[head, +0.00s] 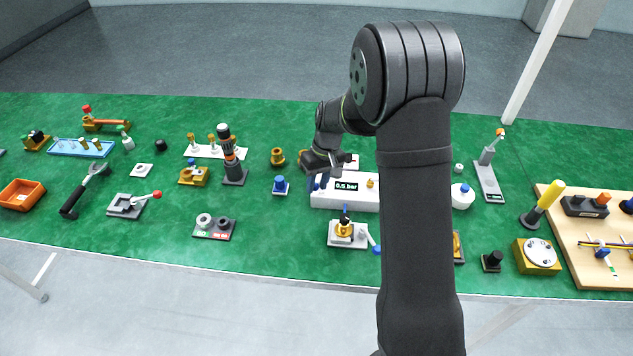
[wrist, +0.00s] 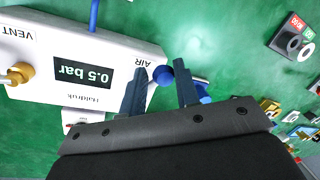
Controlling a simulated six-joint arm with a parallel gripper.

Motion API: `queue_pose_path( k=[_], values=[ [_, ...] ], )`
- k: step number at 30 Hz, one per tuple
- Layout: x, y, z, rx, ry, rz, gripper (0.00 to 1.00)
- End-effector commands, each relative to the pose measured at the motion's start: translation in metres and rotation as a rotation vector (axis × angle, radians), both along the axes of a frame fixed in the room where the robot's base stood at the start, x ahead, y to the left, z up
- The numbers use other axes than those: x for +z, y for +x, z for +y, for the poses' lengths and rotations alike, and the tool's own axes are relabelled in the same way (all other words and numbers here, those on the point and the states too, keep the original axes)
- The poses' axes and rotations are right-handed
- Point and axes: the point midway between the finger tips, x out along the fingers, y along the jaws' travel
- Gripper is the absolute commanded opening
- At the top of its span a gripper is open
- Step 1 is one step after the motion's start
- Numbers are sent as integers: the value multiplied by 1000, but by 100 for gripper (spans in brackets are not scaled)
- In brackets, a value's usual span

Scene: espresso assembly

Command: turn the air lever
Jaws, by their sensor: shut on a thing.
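The white pressure box (head: 345,197) stands on the green table, with a display reading 0.5 bar; in the wrist view the box (wrist: 60,35) appears upside down with AIR and VENT labels. The blue air lever (wrist: 164,76) is at the AIR end, between my fingers. My gripper (wrist: 161,66) is shut on it, one dark finger on each side; the fingers hide part of the lever. In the head view my gripper (head: 317,182) is at the box's left end, and the lever is hard to make out there.
A brass vent knob (head: 370,183) is at the box's other end. A blue-topped part (head: 280,185) stands just left of my gripper. In front is a white plate with a brass fitting (head: 344,229). A tall dark tool stand (head: 233,165) is further left.

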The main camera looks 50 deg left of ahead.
Motion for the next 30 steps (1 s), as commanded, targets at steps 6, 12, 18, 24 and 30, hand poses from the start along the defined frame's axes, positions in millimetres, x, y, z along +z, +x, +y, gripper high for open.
queue_pose_path(
  k=[6, 12, 18, 24, 30],
  values=[
    [3, 2, 4, 2, 13, -6, 6],
    [4, 2, 4, 1, 13, -6, 41],
    [2, 1, 2, 2, 7, -3, 50],
    [5, 1, 2, 1, 6, -3, 50],
    [35, 7, 1, 0, 8, -3, 50]
  ],
)
